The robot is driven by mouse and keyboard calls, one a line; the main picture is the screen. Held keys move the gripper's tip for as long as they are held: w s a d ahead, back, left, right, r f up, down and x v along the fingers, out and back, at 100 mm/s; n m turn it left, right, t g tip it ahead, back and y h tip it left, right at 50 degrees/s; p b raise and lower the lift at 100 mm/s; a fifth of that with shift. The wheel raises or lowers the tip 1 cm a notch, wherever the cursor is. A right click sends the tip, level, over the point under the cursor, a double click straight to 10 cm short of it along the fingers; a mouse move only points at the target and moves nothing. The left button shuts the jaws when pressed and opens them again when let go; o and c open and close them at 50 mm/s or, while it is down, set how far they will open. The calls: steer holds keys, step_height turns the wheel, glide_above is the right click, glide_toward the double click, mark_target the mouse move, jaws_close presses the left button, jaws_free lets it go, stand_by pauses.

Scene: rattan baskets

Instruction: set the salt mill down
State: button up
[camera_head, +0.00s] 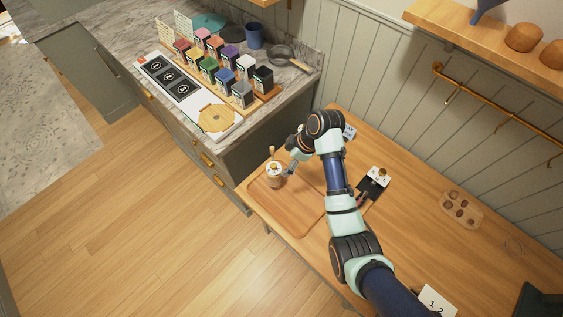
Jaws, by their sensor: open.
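What looks like the salt mill (274,180), a small light-wood piece with a pale top, stands upright on the wooden board (290,209) near its upper left corner. A thin knob or handle shows above it. My gripper (287,170) is open, just right of the mill at about the height of its upper part. The fingertips are small here, and I cannot tell if they touch the mill. My arm reaches in from the lower right and hides part of the table.
A black and white stand (374,183) sits right of my arm. A small wooden tray (461,209) and a number card (437,300) lie further right. The counter at the upper left holds several coloured boxes (225,73) and a pan (284,54). The board's front part is clear.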

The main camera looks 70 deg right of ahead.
stand_by(0.3)
steer(key=w+a+r+t+h, duration=0.1)
steer(key=w+a+r, duration=0.35)
steer(key=a, duration=0.35)
steer(key=w+a+r+t, duration=0.2)
steer(key=w+a+r, duration=0.1)
steer(key=w+a, duration=0.4)
steer(key=w+a+r+t+h, duration=0.1)
steer(key=w+a+r, duration=0.35)
steer(key=a, duration=0.55)
steer(key=s+a+r+t, duration=0.1)
steer(key=a+r+t, duration=0.1)
steer(key=a+r, duration=0.3)
steer(key=s+a+r+m+t+y, duration=0.1)
steer(key=a+r, duration=0.4)
steer(key=a, duration=0.6)
steer(key=shift+s+a+m+t, duration=0.15)
steer(key=shift+s+m+t, duration=0.15)
steer(key=shift+t, duration=0.4)
